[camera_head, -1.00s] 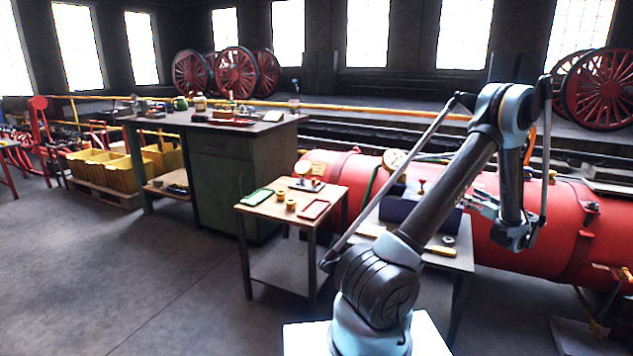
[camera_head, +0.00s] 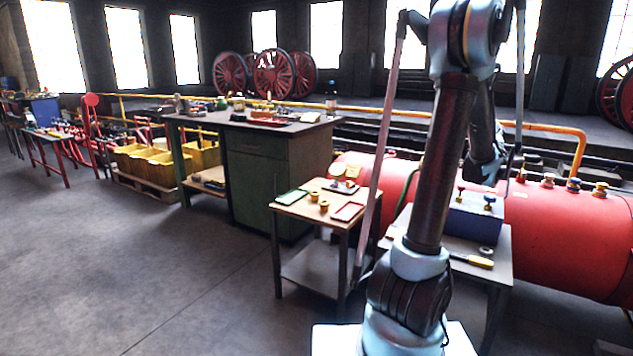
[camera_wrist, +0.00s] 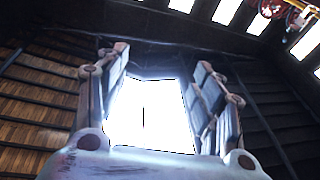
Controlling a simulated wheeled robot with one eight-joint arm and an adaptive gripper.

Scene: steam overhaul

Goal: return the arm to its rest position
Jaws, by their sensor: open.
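My arm rises upright on the right of the head view, folded at the top. My gripper shows in the wrist view (camera_wrist: 165,90), its two padded fingers spread apart. Between the fingers is only a bright white area, with nothing held.
Behind my arm are a table with a blue box (camera_head: 474,222) and a red boiler (camera_head: 570,235). A green workbench (camera_head: 258,180) and yellow bins (camera_head: 160,163) stand further left. Open floor lies at front left.

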